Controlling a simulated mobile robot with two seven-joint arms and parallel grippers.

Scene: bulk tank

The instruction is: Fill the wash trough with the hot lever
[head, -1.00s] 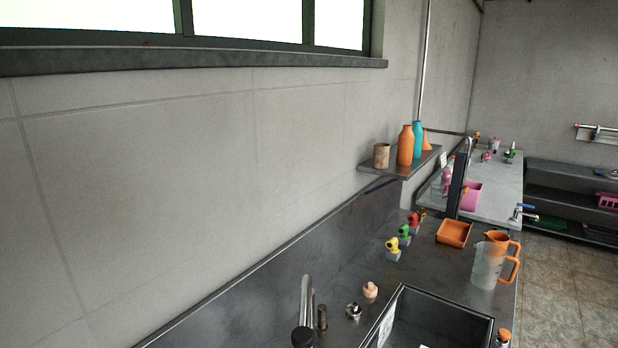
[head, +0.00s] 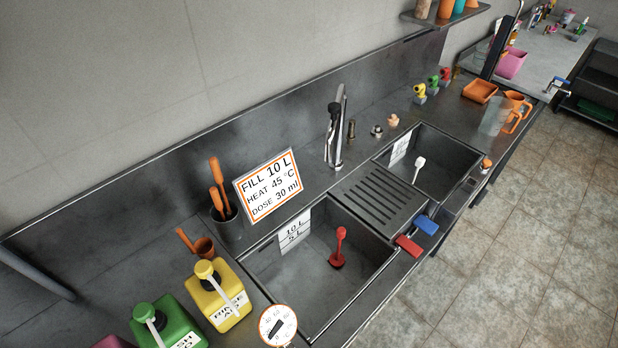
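The wash trough (head: 262,268) is taken to be the near sunken steel basin, with a white scale marked 10 L and 5 L on its back wall. I see no clear water surface in it. A red upright piece with a round base (head: 337,258) stands on its floor. A red lever (head: 409,246), likely the hot one, and a blue lever (head: 427,225) sit at the counter's front edge between the basins. A tap (head: 335,135) stands behind the ribbed drainboard. A sign (head: 268,188) reads FILL 10 L, HEAT 45 °C, DOSE 30 ml. Neither gripper is in view.
A second basin (head: 455,155) with a white upright piece lies farther right. Yellow (head: 218,300) and green (head: 170,325) jugs and a round dial (head: 277,325) stand at the near left. An orange jug (head: 515,108) is at the far end. The tiled floor in front is clear.

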